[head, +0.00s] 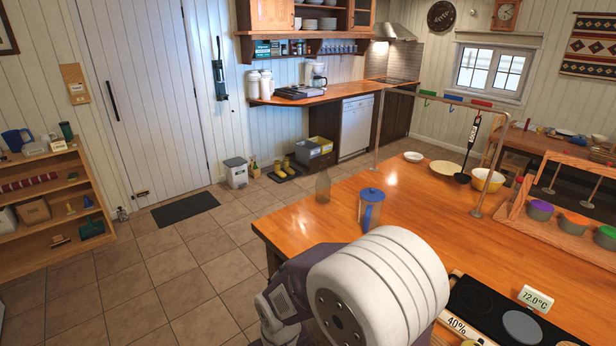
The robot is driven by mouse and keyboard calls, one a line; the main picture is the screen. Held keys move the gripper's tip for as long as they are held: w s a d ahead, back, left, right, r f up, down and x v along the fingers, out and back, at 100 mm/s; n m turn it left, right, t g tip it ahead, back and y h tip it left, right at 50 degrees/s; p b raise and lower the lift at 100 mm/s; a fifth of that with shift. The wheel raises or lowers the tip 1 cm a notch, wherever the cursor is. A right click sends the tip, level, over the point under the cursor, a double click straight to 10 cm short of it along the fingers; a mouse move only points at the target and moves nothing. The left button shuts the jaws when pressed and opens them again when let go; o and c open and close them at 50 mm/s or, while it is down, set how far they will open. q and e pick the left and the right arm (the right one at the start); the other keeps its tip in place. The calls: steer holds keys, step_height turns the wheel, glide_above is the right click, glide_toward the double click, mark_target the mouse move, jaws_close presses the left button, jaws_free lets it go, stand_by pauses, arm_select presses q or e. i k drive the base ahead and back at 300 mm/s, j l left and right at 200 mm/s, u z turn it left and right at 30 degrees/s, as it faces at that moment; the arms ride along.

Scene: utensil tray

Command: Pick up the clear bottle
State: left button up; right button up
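A clear, greyish see-through bottle (322,187) stands upright near the far left corner of the wooden table (330,215). A clear container with a blue lid and blue handle (371,208) stands close to it, on the right and nearer to me. A large white and grey link of one of my arms covers the near middle of the table. Neither gripper shows in the head view, so I cannot see their fingers or what they hold.
A black cooktop (500,318) lies at the near right. The table middle is clear.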

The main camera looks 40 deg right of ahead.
mark_target(323, 183)
steer(key=i+z, duration=0.45)
steer(key=i+j+z, duration=0.15)
steer(key=z, duration=0.3)
steer(key=i+j+z, duration=0.6)
steer(key=z, duration=0.25)
steer(key=i+j+z, duration=0.15)
steer(key=j+z, duration=0.3)
